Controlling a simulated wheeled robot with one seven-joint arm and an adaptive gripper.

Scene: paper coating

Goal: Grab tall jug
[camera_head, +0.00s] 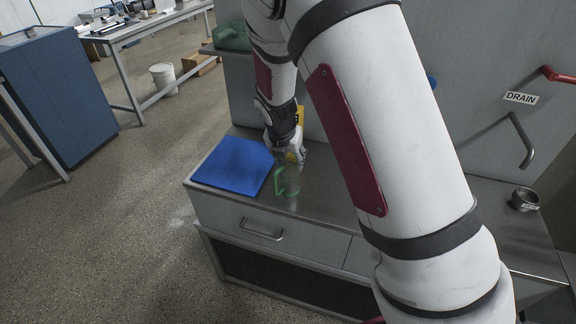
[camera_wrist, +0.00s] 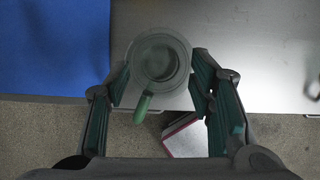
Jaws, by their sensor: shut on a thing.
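The tall jug is a clear, round vessel with a green handle (camera_head: 281,182), low in front of my gripper (camera_head: 290,156) at the counter's front in the head view. In the wrist view I look down on the jug (camera_wrist: 158,58), with its round rim at the top and its green handle pointing toward the bottom of the picture. My gripper's two dark green-padded fingers lie on either side of the jug and are shut on it. The jug looks upright. I cannot tell whether its base touches the counter.
A blue mat (camera_head: 233,166) lies on the metal counter left of the jug; it also shows in the wrist view (camera_wrist: 50,45). Something yellow (camera_head: 299,139) stands behind my gripper. A small metal cup (camera_head: 524,199) sits far right. A drawer handle (camera_head: 263,234) juts from the counter's front.

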